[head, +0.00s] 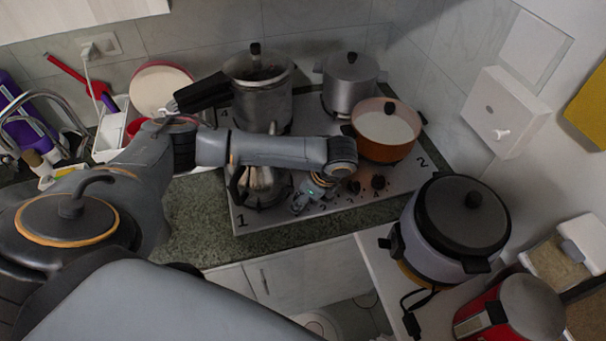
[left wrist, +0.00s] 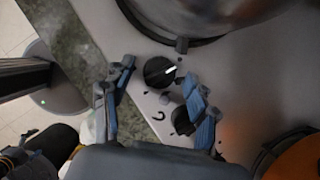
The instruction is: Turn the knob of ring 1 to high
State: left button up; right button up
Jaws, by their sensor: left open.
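The stove (head: 285,218) has a printed 1 at its front left corner, beside the ring that a metal kettle (head: 262,180) stands on. A black knob (left wrist: 160,72) with a white pointer mark shows in the left wrist view, near the stove's edge and beside a dark round ring. The pointer points to the right and slightly up. My left gripper (head: 308,198) is over the front of the stove. In the left wrist view its open fingers (left wrist: 159,73) lie on either side of this knob; contact cannot be told. A second knob (left wrist: 181,121) is partly hidden by the right finger.
More knobs (head: 378,182) sit along the stove front. A large pot (head: 262,103), a grey pot (head: 350,86) and an orange pot (head: 384,140) stand behind. A black-lidded cooker (head: 460,220) is at the right. My left arm crosses above the stove's left side.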

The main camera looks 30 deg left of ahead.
pick_arm(q)
jog(key=c, duration=1.2)
jog(key=shift+s+r+m+t+p, duration=0.15)
jog(key=shift+r+m+t+p, duration=0.2)
jog(key=shift+m+p, duration=0.7)
jog(key=m+t+p, duration=0.1)
jog(key=m+p, duration=0.2)
jog(key=shift+s+f+p, duration=0.1)
jog(key=shift+s+p, duration=0.05)
jog(key=shift+p, duration=0.25)
jog(key=shift+f+m+t+h+p, duration=0.15)
jog(key=shift+m+t+h+p, duration=0.4)
jog(key=shift+m, duration=0.6)
jog(key=shift+s+f+m+t, duration=0.1)
jog(key=shift+m+t, duration=0.2)
jog(key=shift+m, duration=0.8)
jog(key=shift+h, duration=0.25)
